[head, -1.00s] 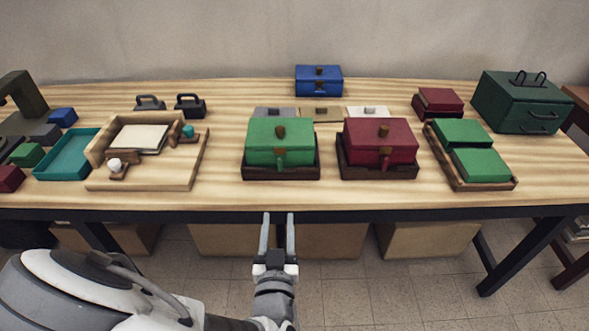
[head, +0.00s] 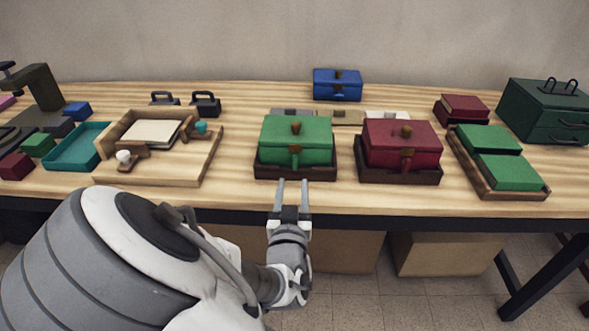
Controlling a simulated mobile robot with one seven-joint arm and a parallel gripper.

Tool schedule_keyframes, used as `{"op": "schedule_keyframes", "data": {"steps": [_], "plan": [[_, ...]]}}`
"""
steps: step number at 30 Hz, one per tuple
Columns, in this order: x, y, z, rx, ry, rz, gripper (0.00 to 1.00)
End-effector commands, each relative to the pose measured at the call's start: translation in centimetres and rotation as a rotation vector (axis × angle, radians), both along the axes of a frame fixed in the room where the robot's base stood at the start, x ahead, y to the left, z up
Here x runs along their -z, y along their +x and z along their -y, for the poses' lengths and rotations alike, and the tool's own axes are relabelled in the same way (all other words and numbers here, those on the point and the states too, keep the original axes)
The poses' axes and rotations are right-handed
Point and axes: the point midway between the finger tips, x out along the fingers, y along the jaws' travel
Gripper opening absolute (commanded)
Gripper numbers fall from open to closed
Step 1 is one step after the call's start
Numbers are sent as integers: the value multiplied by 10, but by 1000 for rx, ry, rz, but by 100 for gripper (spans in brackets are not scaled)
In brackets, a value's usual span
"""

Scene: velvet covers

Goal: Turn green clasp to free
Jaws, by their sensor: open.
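The green box (head: 284,140) sits in a dark brown tray (head: 268,171) at the middle of the table's front. Its front carries a brown plate with a green clasp (head: 295,158) that hangs down over the front face. A brown knob stands on its lid. My gripper (head: 293,182) is open and empty, just in front of the green box and its tray, in line with the clasp. Its two fingers point toward the box. In this view the fingertips appear just below the clasp; I cannot tell whether they touch the tray.
A red box (head: 401,146) in a like tray stands close on the right. A wooden frame with a pale pad (head: 152,132) lies to the left. A blue box (head: 337,84) stands behind. A tray with green boxes (head: 498,170) is at the right. The table's front edge (head: 360,216) runs below.

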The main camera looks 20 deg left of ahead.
Motion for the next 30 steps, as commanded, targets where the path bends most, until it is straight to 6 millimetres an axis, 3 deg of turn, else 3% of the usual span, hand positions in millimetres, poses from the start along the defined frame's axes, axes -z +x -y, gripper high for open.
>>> {"op": "schedule_keyframes", "data": {"steps": [6, 12, 24, 25, 30], "plan": [[1, 45, -10, 2, 1, 3, 48], [1, 70, -17, 0, 1, 1, 48], [0, 78, -19, 0, 1, -1, 48], [0, 78, -19, 0, 1, 0, 46], [0, 78, -19, 0, 1, 0, 15]]}}
